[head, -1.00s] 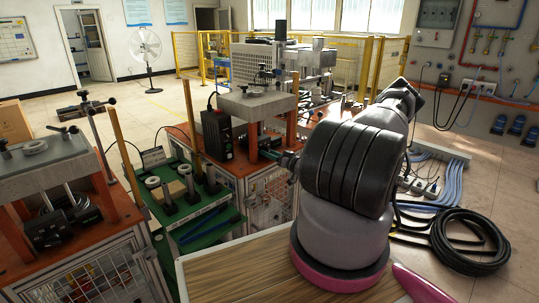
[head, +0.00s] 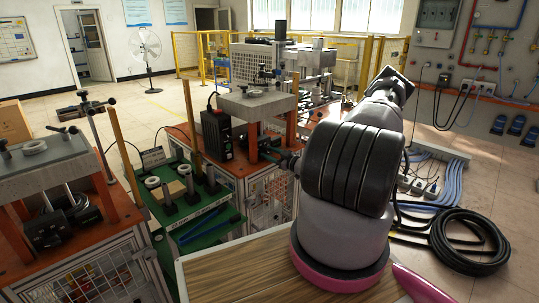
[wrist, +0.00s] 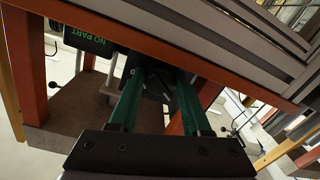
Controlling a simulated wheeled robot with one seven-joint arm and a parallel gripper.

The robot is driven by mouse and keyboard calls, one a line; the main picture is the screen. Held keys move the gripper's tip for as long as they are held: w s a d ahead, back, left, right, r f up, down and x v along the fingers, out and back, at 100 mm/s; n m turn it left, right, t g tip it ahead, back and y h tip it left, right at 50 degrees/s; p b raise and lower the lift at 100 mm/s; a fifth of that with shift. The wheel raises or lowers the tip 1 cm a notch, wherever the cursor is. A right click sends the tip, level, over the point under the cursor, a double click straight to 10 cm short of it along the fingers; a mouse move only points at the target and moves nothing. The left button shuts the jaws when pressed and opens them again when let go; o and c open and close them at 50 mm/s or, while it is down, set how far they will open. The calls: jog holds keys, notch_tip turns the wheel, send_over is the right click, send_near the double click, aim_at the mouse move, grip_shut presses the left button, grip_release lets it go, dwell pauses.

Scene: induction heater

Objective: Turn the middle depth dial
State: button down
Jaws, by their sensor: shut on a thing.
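My gripper (wrist: 158,76) shows in the wrist view with two green fingers reaching in under an orange frame. The fingers are shut on a dark, shadowed part (wrist: 155,82) that looks like a dial. Its markings are hidden, and I cannot tell from the picture which depth dial it is. In the head view my gripper (head: 271,154) is small, at the front of the orange-framed machine, and the dial cannot be made out there.
A black box (wrist: 88,40) with green "NO PART" lettering is close to the fingers in the wrist view. An orange beam (wrist: 150,42) crosses just beyond them. In the head view a green tray (head: 205,222) with several posts stands left of the machine.

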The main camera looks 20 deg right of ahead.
jog(key=shift+n, duration=1)
jog(key=shift+c, duration=1.8)
grip_release()
jog(key=v, duration=1.1)
jog(key=shift+r, duration=0.15)
jog(key=shift+w, duration=0.1)
